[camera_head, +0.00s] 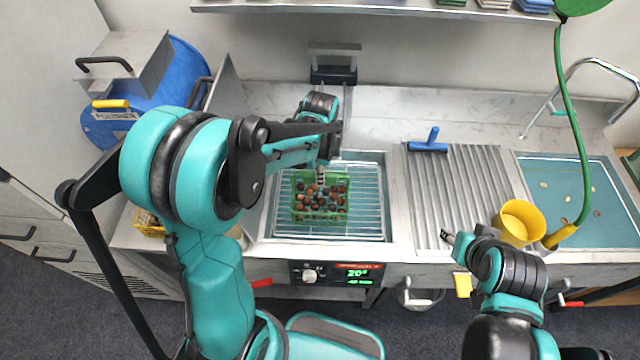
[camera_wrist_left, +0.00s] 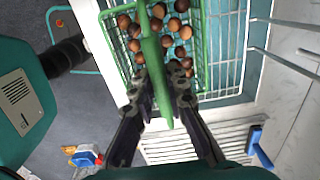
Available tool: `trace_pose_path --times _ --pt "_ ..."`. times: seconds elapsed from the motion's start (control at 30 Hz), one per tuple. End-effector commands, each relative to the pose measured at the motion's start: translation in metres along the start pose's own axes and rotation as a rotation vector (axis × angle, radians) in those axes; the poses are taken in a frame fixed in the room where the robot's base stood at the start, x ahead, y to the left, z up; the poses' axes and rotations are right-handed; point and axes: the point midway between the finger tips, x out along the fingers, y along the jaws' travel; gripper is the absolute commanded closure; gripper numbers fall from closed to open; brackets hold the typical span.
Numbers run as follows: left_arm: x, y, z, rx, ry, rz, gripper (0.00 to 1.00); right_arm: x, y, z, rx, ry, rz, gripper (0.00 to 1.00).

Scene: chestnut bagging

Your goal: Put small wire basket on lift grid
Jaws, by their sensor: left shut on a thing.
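The small wire basket (camera_head: 320,214) is green and holds several brown chestnuts. In the head view it appears level over the lift grid (camera_head: 365,217), a rack of pale wires in the sunken basin; I cannot tell whether it touches the wires. My left gripper (camera_head: 322,178) is above the basket, pointing down. In the left wrist view the left gripper (camera_wrist_left: 160,85) is shut on the basket's green handle bar, and the basket (camera_wrist_left: 199,50) shows beneath. My right gripper (camera_head: 452,240) is at the counter's front edge, away from the basket; its finger opening is unclear.
A ribbed metal drainer (camera_head: 455,190) with a blue-handled tool (camera_head: 428,143) lies right of the basin. A yellow cup (camera_head: 520,222) stands near my right gripper. A control panel (camera_head: 335,273) is on the front. A blue drum (camera_head: 165,85) stands at the left.

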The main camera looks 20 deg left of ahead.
Motion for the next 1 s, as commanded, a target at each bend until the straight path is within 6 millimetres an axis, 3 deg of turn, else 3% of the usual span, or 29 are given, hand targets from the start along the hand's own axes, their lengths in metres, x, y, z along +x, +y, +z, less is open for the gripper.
trace_pose_path --times 0.17,0.37,0.73,0.77,0.83,1.0 --pt "0.012 0.0 0.002 0.001 0.0 0.0 1.0 0.002 0.0 0.002 0.0 0.0 0.0 0.6" --pt "0.04 0.0 0.001 0.001 0.0 0.0 1.0 0.008 0.0 0.005 0.0 0.0 0.0 0.6" --pt "0.045 0.0 0.001 0.001 0.0 0.0 1.0 0.01 0.0 0.007 0.0 0.0 0.0 0.6" --pt "0.045 0.0 0.001 0.001 0.0 0.0 0.84 0.01 0.0 0.007 0.0 0.0 0.0 0.6" --pt "0.044 0.0 0.001 0.001 0.0 0.0 0.65 0.009 0.0 0.007 0.0 0.0 0.0 0.6" --pt "0.044 0.0 0.001 0.001 0.0 0.0 0.65 0.009 0.0 0.007 0.0 0.0 0.0 0.6"
